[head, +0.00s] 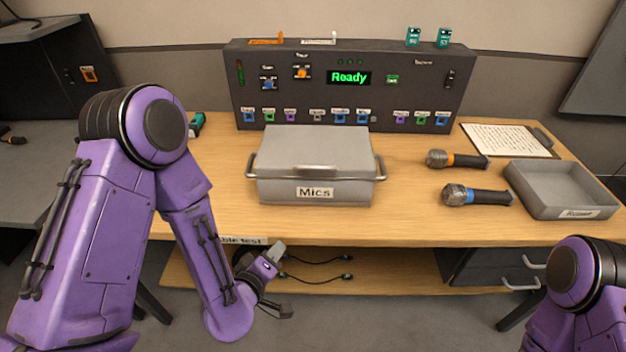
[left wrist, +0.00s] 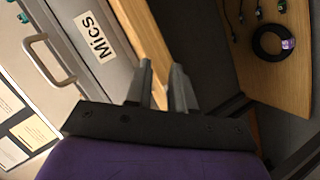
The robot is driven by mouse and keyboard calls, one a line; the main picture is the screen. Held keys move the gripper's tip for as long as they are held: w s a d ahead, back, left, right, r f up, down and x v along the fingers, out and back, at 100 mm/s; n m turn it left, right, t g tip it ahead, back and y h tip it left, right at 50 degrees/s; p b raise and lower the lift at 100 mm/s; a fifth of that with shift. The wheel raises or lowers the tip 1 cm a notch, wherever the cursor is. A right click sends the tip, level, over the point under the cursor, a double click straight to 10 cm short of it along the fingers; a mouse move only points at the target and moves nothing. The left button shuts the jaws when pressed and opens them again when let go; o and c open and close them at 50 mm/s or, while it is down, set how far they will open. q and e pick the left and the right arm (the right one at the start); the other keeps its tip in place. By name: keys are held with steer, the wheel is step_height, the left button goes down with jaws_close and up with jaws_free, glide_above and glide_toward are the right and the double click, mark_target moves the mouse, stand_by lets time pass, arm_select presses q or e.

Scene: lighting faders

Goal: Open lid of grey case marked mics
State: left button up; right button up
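The grey case (head: 315,165) marked "Mics" sits on the wooden table with its lid shut. A metal bar handle (head: 315,174) runs across its front, above the white label (head: 315,192). My left gripper (head: 281,281) is open and empty, low in front of the table edge and below the case. In the left wrist view the left gripper's fingers (left wrist: 160,85) stand apart with nothing between them. My right gripper is out of view; only part of that arm shows.
A control panel (head: 300,95) reading "Ready" stands behind the case. Two microphones (head: 457,159) (head: 477,195), an open grey tray (head: 570,207) and a written sheet (head: 505,140) lie to the right. Cables lie on the lower shelf (head: 370,284), close to my left gripper.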

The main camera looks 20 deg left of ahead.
mark_target(314, 167)
arm_select(q)
steer(key=w+d+r+n+t+h+b, duration=0.1)
steer(key=w+d+r+n+t, duration=0.15)
steer(key=r, duration=0.35)
steer(key=w+d+r+n+t+h+b, duration=0.1)
steer(key=w+r+n+t, duration=0.2)
steer(key=r, duration=0.4)
steer(key=shift+m+t, duration=0.45)
steer(key=shift+m, duration=0.3)
steer(key=p+x, duration=0.1)
steer(key=x, duration=0.2)
steer(key=p+x, duration=0.1)
steer(key=x, duration=0.2)
steer(key=p+x, duration=0.1)
steer(key=x, duration=0.2)
steer(key=shift+d+r, duration=0.15)
steer(key=shift+r, duration=0.25)
steer(key=shift+w, duration=0.55)
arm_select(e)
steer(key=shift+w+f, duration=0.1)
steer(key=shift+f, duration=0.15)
arm_select(q)
steer(key=shift+p, duration=0.3)
jaws_close()
